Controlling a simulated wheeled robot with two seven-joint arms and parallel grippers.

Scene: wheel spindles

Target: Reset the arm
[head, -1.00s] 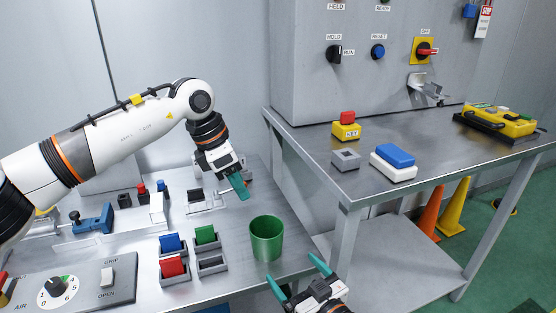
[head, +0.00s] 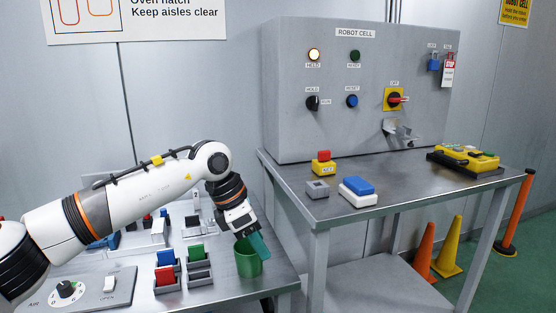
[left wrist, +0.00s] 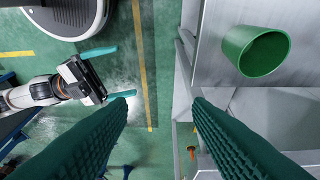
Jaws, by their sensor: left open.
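The grey cabinet (head: 290,130) marked ROBOT CELL carries a blue RESET button (head: 352,101) and a black HOLD/RUN knob (head: 313,102). The HELD lamp (head: 314,55) glows; the green READY lamp (head: 354,55) looks dark. A red-handled switch (head: 394,98) on a yellow plate is labelled OFF. My left gripper (head: 260,250) is open, angled down in front of the green cup (head: 242,265), partly hiding it. In the left wrist view the cup (left wrist: 262,52) lies outside the right finger, with nothing between the fingers. My right gripper (left wrist: 126,70) is open and empty over the floor.
The left bench holds red, blue and green blocks in grey bins and a knob panel (head: 90,290). The right table (head: 420,190) holds a red-and-yellow button box (head: 323,163), a blue-topped white box (head: 358,190) and a yellow pendant (head: 468,157). Cones (head: 447,250) stand beyond.

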